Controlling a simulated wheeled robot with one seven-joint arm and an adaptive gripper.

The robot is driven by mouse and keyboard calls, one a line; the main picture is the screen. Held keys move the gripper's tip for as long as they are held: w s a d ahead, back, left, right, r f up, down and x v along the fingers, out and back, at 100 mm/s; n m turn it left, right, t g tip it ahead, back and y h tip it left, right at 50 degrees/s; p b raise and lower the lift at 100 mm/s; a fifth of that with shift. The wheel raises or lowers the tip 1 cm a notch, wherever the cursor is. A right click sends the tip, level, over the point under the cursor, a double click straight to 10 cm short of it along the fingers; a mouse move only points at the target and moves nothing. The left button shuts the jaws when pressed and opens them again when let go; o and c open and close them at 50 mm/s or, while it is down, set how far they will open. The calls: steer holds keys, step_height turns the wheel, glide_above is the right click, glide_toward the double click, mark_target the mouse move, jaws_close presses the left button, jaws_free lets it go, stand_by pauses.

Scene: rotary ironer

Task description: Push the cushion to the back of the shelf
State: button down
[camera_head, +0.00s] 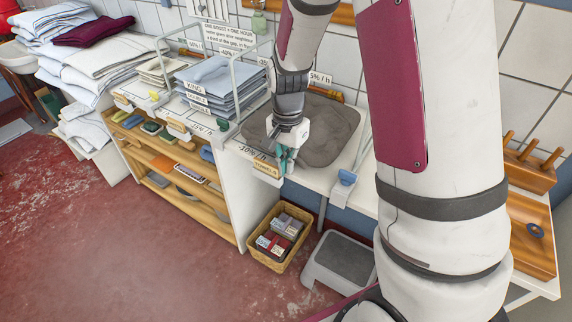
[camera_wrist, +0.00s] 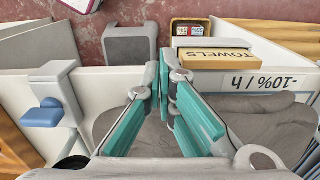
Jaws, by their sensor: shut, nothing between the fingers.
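The cushion (camera_head: 335,122) is a flat dark grey pad lying on the white shelf top below the tiled wall. In the wrist view its grey surface (camera_wrist: 265,128) shows in the lower part, on both sides of the fingers. My gripper (camera_head: 286,163) has teal fingers, points down and is shut with nothing held. It is at the cushion's front-left edge, by the shelf's front edge. The fingertips (camera_wrist: 165,72) cover part of the cushion's near edge in the wrist view. I cannot tell whether they touch it.
A "TOWELS" sign (camera_wrist: 215,55) and a "-10% / h" label sit at the shelf front. A blue-and-white clamp (camera_head: 345,178) is to the right. Wire dividers (camera_head: 236,95) and folded blue linen (camera_head: 215,80) stand left. Below are a basket (camera_head: 268,256) and a grey stool (camera_head: 345,258).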

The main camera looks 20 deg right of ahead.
mark_target(303, 147)
steer(key=w+d, duration=0.1)
steer(key=d, duration=0.1)
steer(key=w+d+b, duration=0.1)
steer(key=d, duration=0.1)
steer(key=w+d, duration=0.2)
steer(key=shift+d+b, duration=0.15)
steer(key=shift+b, duration=0.15)
